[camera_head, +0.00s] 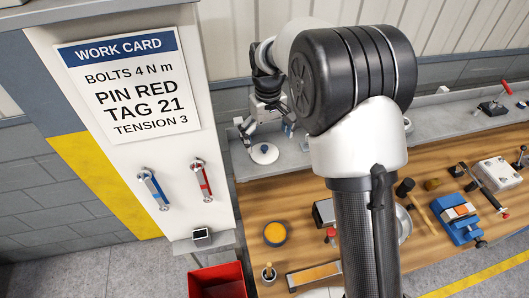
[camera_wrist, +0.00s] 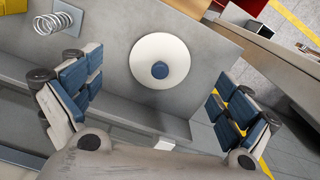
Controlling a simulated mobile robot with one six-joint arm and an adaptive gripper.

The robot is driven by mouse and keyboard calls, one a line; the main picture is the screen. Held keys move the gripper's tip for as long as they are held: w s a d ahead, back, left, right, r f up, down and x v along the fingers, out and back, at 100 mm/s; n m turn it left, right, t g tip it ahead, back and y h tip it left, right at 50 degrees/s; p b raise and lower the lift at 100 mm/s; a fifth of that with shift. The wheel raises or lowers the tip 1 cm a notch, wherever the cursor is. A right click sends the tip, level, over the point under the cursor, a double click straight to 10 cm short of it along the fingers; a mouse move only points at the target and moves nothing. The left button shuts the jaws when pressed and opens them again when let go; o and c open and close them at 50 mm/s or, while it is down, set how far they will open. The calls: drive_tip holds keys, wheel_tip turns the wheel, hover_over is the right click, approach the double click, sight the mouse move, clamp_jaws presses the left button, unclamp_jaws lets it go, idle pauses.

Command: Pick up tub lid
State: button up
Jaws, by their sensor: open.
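The tub lid, a round white disc with a blue knob at its middle, lies on a grey shelf behind the wooden bench. It is in the head view (camera_head: 264,154) and near the middle of the wrist view (camera_wrist: 160,62). My gripper (camera_head: 267,130) is just above the lid in the head view. In the wrist view my gripper (camera_wrist: 158,110) has its two blue-padded fingers wide apart, left and right of the lid, with nothing between them. I cannot tell the exact height over the lid.
A metal spring (camera_wrist: 52,22) and a yellow block (camera_wrist: 15,6) are at the wrist view's upper left. The wooden bench (camera_head: 290,235) holds several tools, including a blue vise (camera_head: 458,222). A red bin (camera_head: 217,281) stands at its left. A work-card panel (camera_head: 185,225) rises left of the shelf.

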sight(265, 148)
drive_tip(key=f, duration=0.5)
drive_tip(key=shift+w+a+f, duration=0.15)
drive_tip(key=shift+w+a, duration=0.15)
drive_tip(key=shift+c, duration=0.6)
